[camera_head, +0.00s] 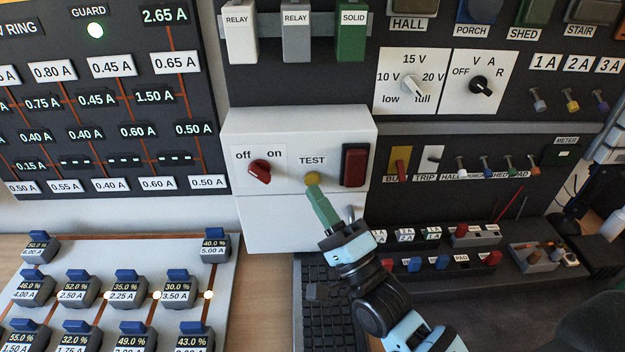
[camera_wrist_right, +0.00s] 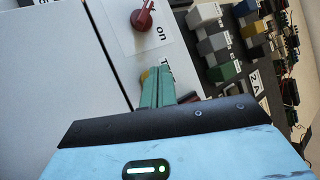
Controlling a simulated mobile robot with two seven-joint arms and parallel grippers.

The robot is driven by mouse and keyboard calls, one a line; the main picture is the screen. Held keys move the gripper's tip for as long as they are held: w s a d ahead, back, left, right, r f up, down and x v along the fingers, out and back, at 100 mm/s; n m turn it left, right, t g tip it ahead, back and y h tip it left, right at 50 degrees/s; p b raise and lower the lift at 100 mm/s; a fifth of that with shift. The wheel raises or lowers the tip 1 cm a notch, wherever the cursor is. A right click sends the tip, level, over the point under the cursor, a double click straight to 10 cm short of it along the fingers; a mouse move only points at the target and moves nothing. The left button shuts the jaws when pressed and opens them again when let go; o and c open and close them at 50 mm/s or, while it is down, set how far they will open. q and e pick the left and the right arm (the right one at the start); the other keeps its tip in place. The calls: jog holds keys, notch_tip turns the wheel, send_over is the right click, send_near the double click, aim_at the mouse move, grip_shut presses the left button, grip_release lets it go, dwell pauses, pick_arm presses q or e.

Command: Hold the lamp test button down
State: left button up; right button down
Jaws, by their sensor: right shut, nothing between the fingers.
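The test button (camera_head: 312,177) is a small round yellow button under the word TEST on the white box (camera_head: 285,235). My right gripper (camera_head: 315,191) is shut and empty. Its green fingers point up at the button, with the tips at the button's lower edge. In the right wrist view the closed fingers (camera_wrist_right: 158,88) cover part of the yellow button (camera_wrist_right: 144,76). I cannot tell whether the tips touch it or whether it is pressed in. A dark red rectangular part (camera_head: 355,165) sits right of the button and looks unlit. My left gripper is not in view.
A red knob (camera_head: 261,171) marked off and on is left of the button. Three relay blocks (camera_head: 296,32) hang above the box. A keyboard (camera_head: 322,310) lies below, beside a board of blue-topped modules (camera_head: 125,290). Panels with switches flank the box.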

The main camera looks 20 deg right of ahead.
dwell(0.9)
jog(key=shift+w, duration=0.2)
jog(key=shift+w+d, duration=0.1)
jog(key=shift+w, duration=0.15)
dwell(0.3)
jog(key=shift+w, duration=0.1)
jog(key=shift+w+d, duration=0.15)
jog(key=shift+w, duration=0.15)
dwell(0.4)
dwell(0.8)
